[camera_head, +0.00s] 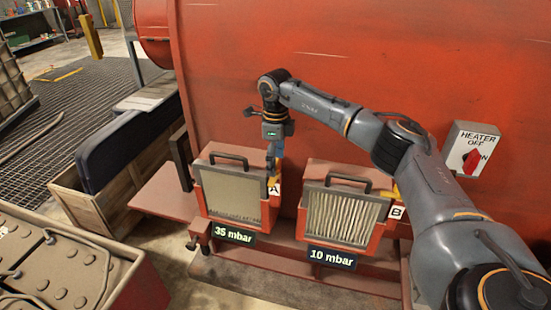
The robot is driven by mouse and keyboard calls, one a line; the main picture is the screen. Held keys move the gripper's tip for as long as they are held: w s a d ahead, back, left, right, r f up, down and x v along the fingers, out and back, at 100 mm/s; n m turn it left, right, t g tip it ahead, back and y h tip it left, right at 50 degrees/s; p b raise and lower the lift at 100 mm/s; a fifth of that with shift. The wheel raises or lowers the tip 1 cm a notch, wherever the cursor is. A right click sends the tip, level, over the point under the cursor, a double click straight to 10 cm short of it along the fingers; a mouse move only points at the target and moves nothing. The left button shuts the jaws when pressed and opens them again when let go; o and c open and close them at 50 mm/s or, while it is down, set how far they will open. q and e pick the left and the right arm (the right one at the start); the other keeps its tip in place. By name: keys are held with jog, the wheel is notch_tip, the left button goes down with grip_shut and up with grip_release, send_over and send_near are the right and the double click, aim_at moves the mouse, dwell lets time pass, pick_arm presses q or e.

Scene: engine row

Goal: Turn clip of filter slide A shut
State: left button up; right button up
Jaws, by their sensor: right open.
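Filter slide A (232,195) sits in the left red housing on the large red tank. It has a dark handle on top, a plain beige face and a "35 mbar" display below. My right gripper (272,165) is open and points down at the right edge of slide A, beside the "A" label (273,190). A small yellow part, seemingly the clip (278,148), shows right behind the gripper. It is mostly hidden, so its turn position cannot be told. My left gripper is not in view.
Filter slide B (343,215), with a pleated face and "10 mbar" display, stands to the right. A heater switch box (471,149) with a red knob is on the tank. A wooden crate (98,205) and a ribbed casing (55,262) stand at left.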

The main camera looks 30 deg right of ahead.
jog(key=shift+f, duration=0.35)
jog(key=c, duration=1.2)
jog(key=shift+o, duration=0.2)
